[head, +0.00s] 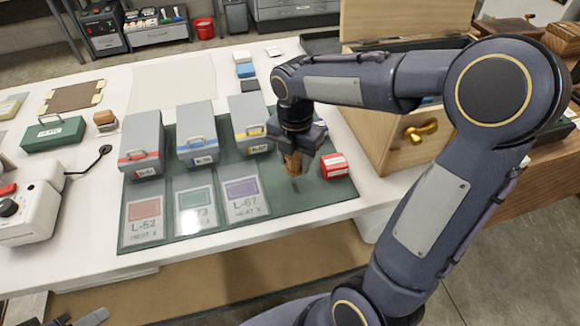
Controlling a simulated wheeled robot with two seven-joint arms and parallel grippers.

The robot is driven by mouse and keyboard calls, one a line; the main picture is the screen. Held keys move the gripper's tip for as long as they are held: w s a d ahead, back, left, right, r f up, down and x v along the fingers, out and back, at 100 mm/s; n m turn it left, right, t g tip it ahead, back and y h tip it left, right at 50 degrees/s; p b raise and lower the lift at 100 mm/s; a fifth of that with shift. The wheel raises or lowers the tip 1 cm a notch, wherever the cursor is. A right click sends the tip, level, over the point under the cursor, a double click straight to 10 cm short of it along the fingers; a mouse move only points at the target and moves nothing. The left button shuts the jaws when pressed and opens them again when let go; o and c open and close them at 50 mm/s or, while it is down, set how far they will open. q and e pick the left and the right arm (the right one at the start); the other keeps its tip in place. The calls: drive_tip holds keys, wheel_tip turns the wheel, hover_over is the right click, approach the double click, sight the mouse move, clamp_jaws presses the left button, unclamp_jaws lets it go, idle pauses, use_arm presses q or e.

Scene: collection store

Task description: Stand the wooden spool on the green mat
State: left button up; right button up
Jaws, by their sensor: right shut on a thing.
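My right gripper (294,150) is shut on the wooden spool (293,164), pointing down over the right part of the green mat (310,211). The spool is brown and small, and looks roughly upright. Its upper part is hidden by the gripper. A dark spot on the mat just below it looks like its shadow, so the spool seems a little above the mat.
A red box (334,166) sits close to the right of the spool. Three grey file boxes (142,140) and three labelled cards (240,197) occupy the mat's left and middle. A wooden drawer cabinet (385,130) stands at right. Bare mat lies in front of the spool.

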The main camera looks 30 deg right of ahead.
sight(291, 170)
drive_tip(key=shift+w+a+f, duration=0.3)
drive_tip(key=shift+w+f, duration=0.05)
drive_tip(key=shift+f, duration=1.75)
drive_tip(key=shift+f, duration=0.15)
drive_tip(key=o, duration=1)
drive_tip(key=shift+c, duration=0.2)
